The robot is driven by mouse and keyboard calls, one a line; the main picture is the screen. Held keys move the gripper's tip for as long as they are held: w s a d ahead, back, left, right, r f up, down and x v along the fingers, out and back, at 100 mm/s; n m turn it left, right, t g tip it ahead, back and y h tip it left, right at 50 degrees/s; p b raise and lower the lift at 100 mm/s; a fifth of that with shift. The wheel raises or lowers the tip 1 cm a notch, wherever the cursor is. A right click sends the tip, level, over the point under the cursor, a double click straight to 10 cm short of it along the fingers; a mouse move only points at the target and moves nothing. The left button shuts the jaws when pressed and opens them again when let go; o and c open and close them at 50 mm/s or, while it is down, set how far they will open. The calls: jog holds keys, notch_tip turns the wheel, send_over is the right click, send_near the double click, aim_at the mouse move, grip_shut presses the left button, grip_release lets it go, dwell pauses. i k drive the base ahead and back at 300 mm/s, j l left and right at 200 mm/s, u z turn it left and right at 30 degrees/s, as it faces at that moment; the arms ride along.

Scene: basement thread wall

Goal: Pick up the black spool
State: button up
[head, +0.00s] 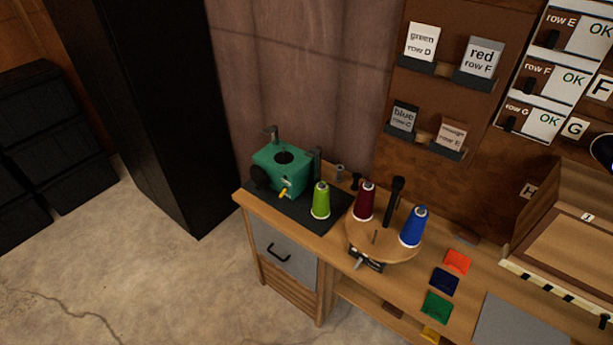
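No thread cone that is clearly black shows in the head view. A small dark spool-shaped piece (355,182) stands on the bench behind the cones; it is too small to tell what it is. A tall black upright piece (394,199) stands at the back of a round wooden turntable (376,247); I cannot tell if it is a spool. A dark red cone (364,201) and a blue cone (413,227) stand upright on the turntable. A lime green cone (321,200) stands to its left. My gripper is not in view.
A green machine (280,168) sits on a dark mat at the bench's left end. Coloured packets (444,281) and a grey pad (514,326) lie on the bench (474,260) to the right. A tall black cabinet (150,110) stands at left. Concrete floor (150,280) is open in front.

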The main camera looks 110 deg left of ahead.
aim_at(355, 186)
jog(key=u, duration=3.35)
